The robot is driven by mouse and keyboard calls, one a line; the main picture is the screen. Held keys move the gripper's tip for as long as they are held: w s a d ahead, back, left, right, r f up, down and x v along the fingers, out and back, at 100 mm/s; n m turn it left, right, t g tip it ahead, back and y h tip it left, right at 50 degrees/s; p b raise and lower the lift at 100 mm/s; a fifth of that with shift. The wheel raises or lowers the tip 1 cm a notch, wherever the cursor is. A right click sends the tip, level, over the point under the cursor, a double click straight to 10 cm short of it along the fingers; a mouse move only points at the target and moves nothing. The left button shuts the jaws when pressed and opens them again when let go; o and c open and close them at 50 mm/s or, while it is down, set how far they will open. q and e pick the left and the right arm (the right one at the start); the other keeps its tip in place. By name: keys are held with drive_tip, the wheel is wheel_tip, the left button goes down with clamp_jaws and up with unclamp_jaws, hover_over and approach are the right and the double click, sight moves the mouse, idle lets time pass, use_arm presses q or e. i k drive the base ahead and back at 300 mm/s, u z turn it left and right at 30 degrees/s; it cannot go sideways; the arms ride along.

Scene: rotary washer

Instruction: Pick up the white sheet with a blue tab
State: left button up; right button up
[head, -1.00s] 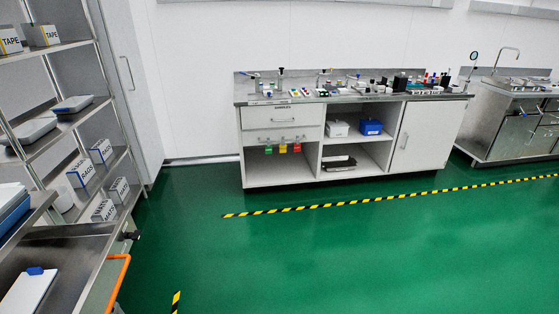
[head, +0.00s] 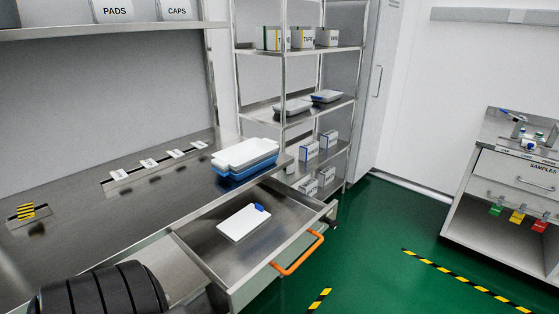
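The white sheet (head: 241,224) lies flat in an open metal drawer in the head view. Its blue tab (head: 260,208) is at the sheet's upper right corner. The drawer (head: 203,241) is pulled out from under the steel counter and has an orange handle (head: 298,254) on its front. Neither of my grippers is in view.
White and blue trays (head: 246,157) are stacked on the counter (head: 150,205) just behind the drawer. Small labelled cards stand along the counter's back. A shelf rack (head: 302,105) with boxes and trays stands beyond. Green floor (head: 375,255) is clear to the right.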

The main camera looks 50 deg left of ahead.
sight(239, 226)
drive_tip(key=u, duration=1.4)
